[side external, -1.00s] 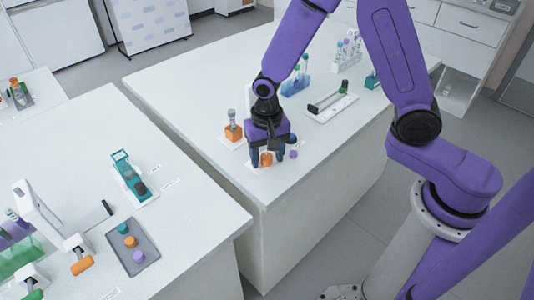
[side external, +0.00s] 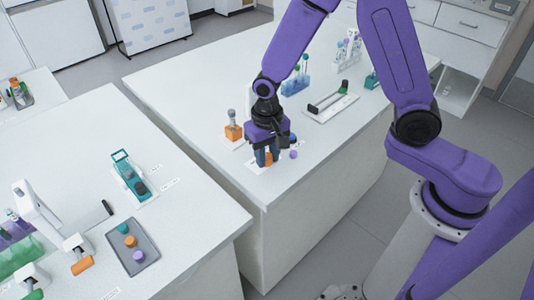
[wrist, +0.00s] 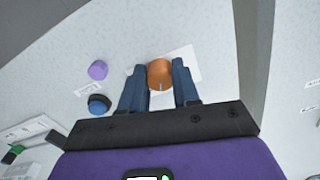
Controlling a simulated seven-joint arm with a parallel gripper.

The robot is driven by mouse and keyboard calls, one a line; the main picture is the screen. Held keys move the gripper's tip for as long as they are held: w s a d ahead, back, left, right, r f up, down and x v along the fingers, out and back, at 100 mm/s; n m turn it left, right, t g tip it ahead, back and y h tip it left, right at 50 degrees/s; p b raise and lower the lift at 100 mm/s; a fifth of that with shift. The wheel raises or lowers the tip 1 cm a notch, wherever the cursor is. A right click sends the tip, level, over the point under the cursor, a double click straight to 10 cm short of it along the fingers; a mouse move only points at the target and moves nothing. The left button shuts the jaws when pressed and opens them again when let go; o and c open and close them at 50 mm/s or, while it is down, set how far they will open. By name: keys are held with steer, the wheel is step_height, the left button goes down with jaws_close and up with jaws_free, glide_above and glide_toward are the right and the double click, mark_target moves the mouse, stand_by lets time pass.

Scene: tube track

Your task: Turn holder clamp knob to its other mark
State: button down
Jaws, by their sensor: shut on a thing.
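The orange round knob (side external: 269,159) is low at the near end of the middle bench. In the wrist view the knob (wrist: 160,73) shows a short pale line on its near side and stands over a white plate (wrist: 194,62). My gripper (side external: 267,161) points down with its blue fingers on either side of the knob. In the wrist view my gripper (wrist: 158,67) is shut on it. An orange block holding a tube (side external: 233,131) stands just left of my gripper. No target mark can be made out.
A purple cap (side external: 294,154) and a blue cap (wrist: 98,104) lie close beside my gripper. A white tray with a black handle (side external: 330,106) and a blue tube rack (side external: 296,84) stand farther back. The bench's front edge is close.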

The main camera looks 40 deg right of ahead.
mark_target(268, 156)
steer(key=n, duration=0.6)
steer(key=shift+d, duration=0.1)
steer(key=n, duration=0.5)
steer(key=shift+w, duration=0.1)
steer(key=shift+n, duration=0.4)
steer(key=c, duration=0.8)
jaws_free()
step_height(268, 156, up, 18)
steer(key=shift+f, duration=0.2)
steer(key=s+d+f+n, duration=0.1)
steer(key=s+d, duration=0.2)
steer(key=s, duration=0.4)
steer(key=s+d+f+n, duration=0.1)
steer(key=s+d, duration=0.1)
steer(key=s, duration=0.6)
steer(key=s+d+f+n, duration=0.1)
steer(key=s+d+f, duration=0.1)
steer(key=s, duration=0.5)
steer(key=shift+s+d, duration=0.4)
steer(key=shift+d, duration=0.4)
